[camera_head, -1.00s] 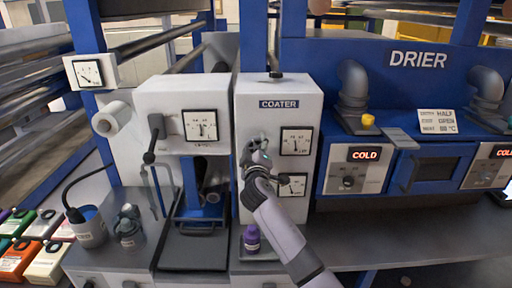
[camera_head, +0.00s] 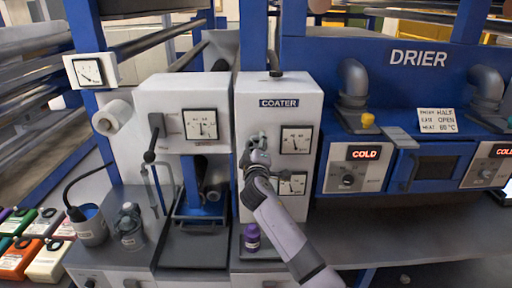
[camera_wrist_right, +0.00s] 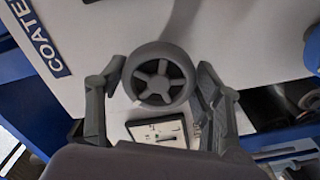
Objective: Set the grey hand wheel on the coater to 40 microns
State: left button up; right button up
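The grey hand wheel (camera_wrist_right: 158,75) shows its spokes in the right wrist view, on the white face of the coater (camera_head: 278,92). My right gripper (camera_wrist_right: 160,78) has its fingers on opposite sides of the wheel's rim. The gaps are too small to tell whether it grips. In the head view my right gripper (camera_head: 257,148) covers most of the wheel. An upper dial (camera_head: 296,140) and a partly covered lower dial (camera_head: 293,184) sit right of the wheel; their scales are too small to read surely. My left gripper is not in view.
The blue drier (camera_head: 420,85) with its "COLD" panels stands to the right. A white unit with a dial (camera_head: 200,125) and black lever stands left. A purple bottle (camera_head: 252,238) stands below my right arm. The grey bench right of it is mostly clear.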

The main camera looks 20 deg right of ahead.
jog(key=o, duration=0.3)
jog(key=v, duration=1.2)
jog(key=shift+r, duration=0.1)
